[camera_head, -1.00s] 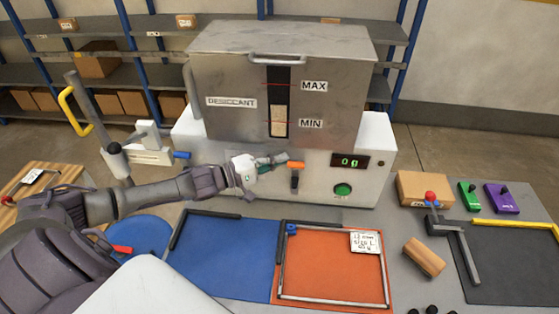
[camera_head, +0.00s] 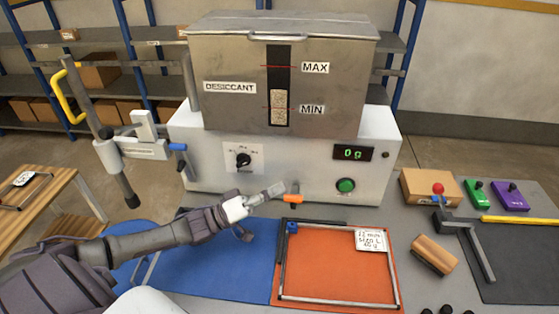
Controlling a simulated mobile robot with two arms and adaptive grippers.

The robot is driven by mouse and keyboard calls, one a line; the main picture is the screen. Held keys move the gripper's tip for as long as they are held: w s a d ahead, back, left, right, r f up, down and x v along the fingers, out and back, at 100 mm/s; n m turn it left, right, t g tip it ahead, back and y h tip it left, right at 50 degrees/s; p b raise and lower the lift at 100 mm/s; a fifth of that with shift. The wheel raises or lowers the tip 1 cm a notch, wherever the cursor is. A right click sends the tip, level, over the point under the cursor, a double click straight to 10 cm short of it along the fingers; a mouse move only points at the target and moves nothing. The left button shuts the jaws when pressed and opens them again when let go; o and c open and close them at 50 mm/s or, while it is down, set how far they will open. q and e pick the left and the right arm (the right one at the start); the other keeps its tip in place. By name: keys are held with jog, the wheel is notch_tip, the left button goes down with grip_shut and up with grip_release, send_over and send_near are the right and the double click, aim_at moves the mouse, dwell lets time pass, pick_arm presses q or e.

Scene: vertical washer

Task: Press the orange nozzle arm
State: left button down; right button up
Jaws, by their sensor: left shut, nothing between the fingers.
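The orange nozzle arm (camera_head: 295,199) is a small orange tip low on the front of the white desiccant machine (camera_head: 310,172), in the head view. A grey upright piece stands just behind it. My left gripper (camera_head: 276,190) is shut and empty, with its fingertips just left of the orange tip and a little above it. I cannot tell whether they touch. My left arm reaches in from the lower left over the blue mat. My right gripper is not in view.
The blue mat (camera_head: 216,278) and an orange mat with a metal frame (camera_head: 338,299) lie below the nozzle. The machine's display reads 0 g above a green button (camera_head: 345,185). A wooden block (camera_head: 431,254) and purple box (camera_head: 509,196) are at right. A stand (camera_head: 100,120) is at left.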

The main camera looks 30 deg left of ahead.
pick_arm(q)
jog(key=shift+s+d+f+m+g+h+b, duration=0.15)
jog(key=shift+s+f+m+h+b, duration=0.25)
jog(key=shift+f+m+b, duration=0.3)
jog(key=shift+s+d+f+m+g+h+b, duration=0.15)
jog(key=shift+s+f+m+h+b, duration=0.25)
jog(key=shift+m+b, duration=0.4)
jog(key=shift+s+d+f+m+g+h+b, duration=0.1)
jog(key=shift+s+d+f+m+h+b, duration=0.15)
jog(key=shift+f+m+h+b, duration=0.4)
jog(key=shift+m, duration=0.25)
jog(key=shift+r, duration=0.1)
notch_tip(320, 180, up, 10)
